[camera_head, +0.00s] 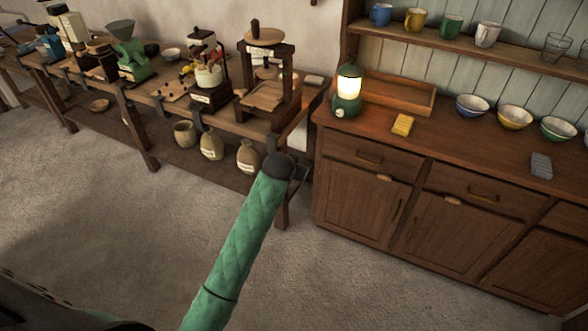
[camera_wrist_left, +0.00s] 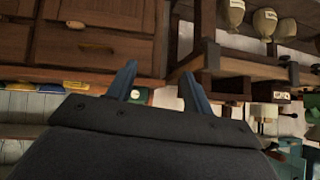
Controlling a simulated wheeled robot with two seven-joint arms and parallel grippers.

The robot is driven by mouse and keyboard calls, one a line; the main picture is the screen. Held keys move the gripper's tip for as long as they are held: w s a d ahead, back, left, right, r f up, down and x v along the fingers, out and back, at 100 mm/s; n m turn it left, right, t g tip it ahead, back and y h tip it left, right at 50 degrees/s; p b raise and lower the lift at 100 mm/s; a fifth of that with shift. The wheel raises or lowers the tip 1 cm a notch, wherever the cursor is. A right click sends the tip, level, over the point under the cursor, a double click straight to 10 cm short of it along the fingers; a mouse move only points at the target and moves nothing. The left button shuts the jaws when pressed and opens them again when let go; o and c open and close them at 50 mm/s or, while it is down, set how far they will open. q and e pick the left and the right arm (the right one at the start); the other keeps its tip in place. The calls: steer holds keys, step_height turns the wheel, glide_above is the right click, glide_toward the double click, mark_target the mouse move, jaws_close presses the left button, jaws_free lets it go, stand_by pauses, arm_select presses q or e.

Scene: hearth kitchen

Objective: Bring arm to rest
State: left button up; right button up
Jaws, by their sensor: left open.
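My left arm, in a green quilted sleeve, reaches up from the bottom of the head view to a dark wrist. My left gripper (camera_head: 302,173) is small and partly hidden there, in front of the gap between the workbench and the dresser. In the left wrist view the left gripper (camera_wrist_left: 158,73) shows two blue-grey fingers spread apart with nothing between them. That view is upside down, with the dresser on the left and the bench on the right. My right gripper is in neither view.
The wooden dresser (camera_head: 370,215) holds a lit lantern (camera_head: 347,92), a yellow sponge (camera_head: 402,125) and several bowls. The workbench (camera_head: 228,127) carries grinders and a press (camera_head: 266,75), with jars on its lower shelf. The carpeted floor (camera_head: 100,220) is clear.

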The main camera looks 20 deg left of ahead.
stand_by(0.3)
arm_select(q)
step_height(320, 180, down, 12)
steer(key=w+d, duration=0.1)
steer(key=d, duration=0.1)
steer(key=s+d+f+g, duration=0.1)
steer(key=s+f+g, duration=0.1)
steer(key=s+f, duration=1.2)
steer(key=s+d+f+m+g, duration=0.1)
steer(key=s+d+f+g, duration=0.1)
steer(key=s+f, duration=1.3)
step_height(320, 180, down, 4)
steer(key=shift+s+d+r+g+h, duration=0.15)
steer(key=shift+g+h, duration=0.25)
steer(key=shift+g, duration=0.4)
steer(key=s+f, duration=0.2)
steer(key=s, duration=0.4)
steer(key=s+f+g, duration=0.1)
steer(key=s+f, duration=0.1)
steer(key=s, duration=0.5)
steer(key=s+d+f+g, duration=0.1)
steer(key=s+f, duration=0.2)
steer(key=s, duration=0.3)
steer(key=shift+s, duration=0.3)
steer(key=shift+c, duration=0.2)
